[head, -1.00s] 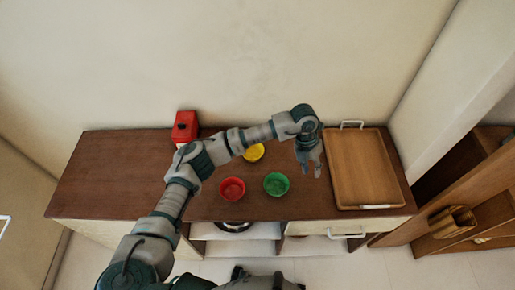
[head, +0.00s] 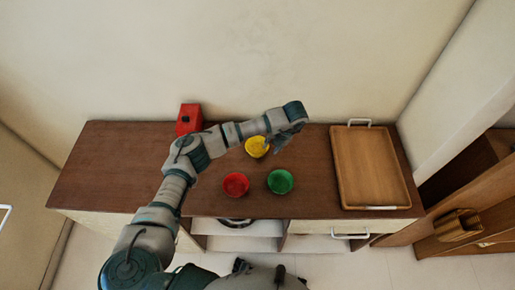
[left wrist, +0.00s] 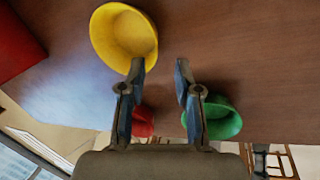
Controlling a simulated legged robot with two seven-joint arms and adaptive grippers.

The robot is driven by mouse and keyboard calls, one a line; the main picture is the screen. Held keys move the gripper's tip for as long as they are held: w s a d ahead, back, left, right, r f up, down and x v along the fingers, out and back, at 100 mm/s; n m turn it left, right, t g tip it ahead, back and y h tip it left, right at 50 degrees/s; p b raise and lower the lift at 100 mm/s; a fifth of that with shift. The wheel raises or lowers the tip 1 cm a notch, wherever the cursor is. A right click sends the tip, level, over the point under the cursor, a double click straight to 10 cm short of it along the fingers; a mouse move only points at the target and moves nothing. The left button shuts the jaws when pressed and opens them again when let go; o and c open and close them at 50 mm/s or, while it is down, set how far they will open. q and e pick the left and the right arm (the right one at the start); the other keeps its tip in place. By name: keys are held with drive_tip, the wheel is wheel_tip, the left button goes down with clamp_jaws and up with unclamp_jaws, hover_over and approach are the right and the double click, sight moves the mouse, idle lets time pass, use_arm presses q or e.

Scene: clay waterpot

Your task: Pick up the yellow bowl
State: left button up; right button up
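The yellow bowl (head: 257,147) stands on the brown countertop (head: 110,170), behind the red and green bowls. My left gripper (head: 280,146) is just right of the yellow bowl in the head view, partly hidden by its own wrist. In the left wrist view the left gripper (left wrist: 160,72) is open and empty, with its two fingers apart. The yellow bowl (left wrist: 125,37) lies beyond the left fingertip in that view, not between the fingers. My right gripper does not show.
A red bowl (head: 236,184) and a green bowl (head: 280,181) stand at the front. A red box (head: 189,118) is at the back left. A wooden tray (head: 371,165) with white handles lies at the right. The counter's left part is clear.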

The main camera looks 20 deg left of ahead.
sight(258, 148)
use_arm(q)
drive_tip(key=x, duration=0.5)
drive_tip(key=shift+w+a+f, duration=0.1)
drive_tip(key=shift+w+a, duration=0.1)
drive_tip(key=shift+w, duration=0.1)
clamp_jaws()
